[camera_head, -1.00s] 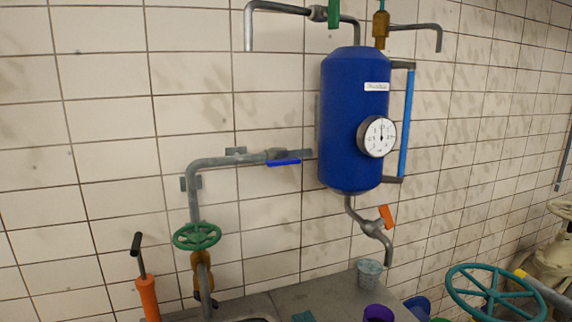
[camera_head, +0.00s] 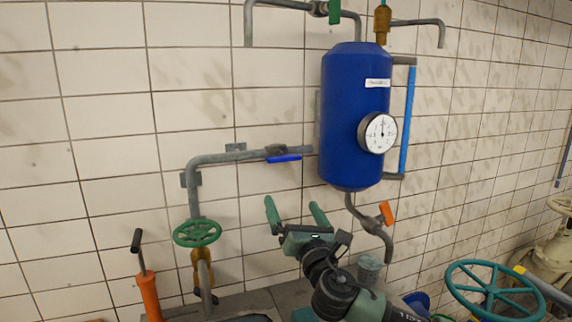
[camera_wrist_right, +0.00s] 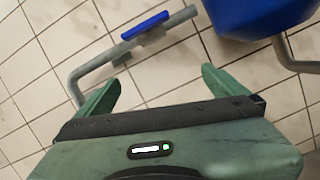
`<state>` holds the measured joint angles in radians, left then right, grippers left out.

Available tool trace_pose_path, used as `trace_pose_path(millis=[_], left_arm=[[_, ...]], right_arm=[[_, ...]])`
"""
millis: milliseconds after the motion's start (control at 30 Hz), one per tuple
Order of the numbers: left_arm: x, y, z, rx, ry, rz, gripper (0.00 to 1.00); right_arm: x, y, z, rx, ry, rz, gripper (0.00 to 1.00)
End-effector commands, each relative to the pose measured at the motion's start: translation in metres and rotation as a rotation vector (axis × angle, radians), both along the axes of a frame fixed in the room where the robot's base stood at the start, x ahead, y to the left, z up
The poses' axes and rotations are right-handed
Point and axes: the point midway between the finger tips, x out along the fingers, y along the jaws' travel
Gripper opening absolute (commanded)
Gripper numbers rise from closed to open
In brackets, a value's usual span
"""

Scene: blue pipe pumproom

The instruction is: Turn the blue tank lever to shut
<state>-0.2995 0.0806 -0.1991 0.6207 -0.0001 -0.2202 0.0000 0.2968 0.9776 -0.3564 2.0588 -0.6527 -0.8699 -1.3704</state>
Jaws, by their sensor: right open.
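The blue lever (camera_head: 284,158) lies along the grey horizontal pipe (camera_head: 230,158) that runs into the left side of the blue tank (camera_head: 352,120). The lever also shows at the top of the right wrist view (camera_wrist_right: 145,25), in line with its pipe. My right gripper (camera_head: 294,208) is open and empty, below the lever and apart from it, with its green fingers pointing up toward the wall. In the right wrist view, its two fingers (camera_wrist_right: 160,88) stand wide apart with only tiles between them. My left gripper is not in view.
An orange lever (camera_head: 386,212) sits on the outlet pipe below the tank, right of my gripper. A green handwheel (camera_head: 197,233) and an orange pump (camera_head: 149,296) stand to the left. A teal wheel (camera_head: 495,290) is at the right.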

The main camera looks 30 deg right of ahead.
Motion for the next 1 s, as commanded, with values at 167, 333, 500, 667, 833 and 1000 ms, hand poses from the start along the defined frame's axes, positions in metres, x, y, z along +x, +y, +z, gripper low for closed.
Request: trace_pose_path(millis=[167, 333, 500, 667, 833, 1000], left_arm=[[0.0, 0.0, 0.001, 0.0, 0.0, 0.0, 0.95], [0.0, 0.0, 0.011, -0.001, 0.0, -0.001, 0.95], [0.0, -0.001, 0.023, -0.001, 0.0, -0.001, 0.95], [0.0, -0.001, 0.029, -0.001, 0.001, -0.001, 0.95], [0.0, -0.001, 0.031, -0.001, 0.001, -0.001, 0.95], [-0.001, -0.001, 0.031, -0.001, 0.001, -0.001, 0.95]], right_arm=[[0.007, -0.012, 0.055, -0.297, -0.045, -0.048, 1.0], [0.023, -0.017, 0.067, -0.317, -0.046, -0.054, 1.0], [0.048, -0.023, 0.078, -0.312, -0.046, -0.054, 1.0], [0.067, -0.027, 0.084, -0.312, -0.046, -0.052, 1.0], [0.076, -0.029, 0.085, -0.312, -0.045, -0.052, 1.0], [0.076, -0.029, 0.085, -0.313, -0.045, -0.052, 1.0]])
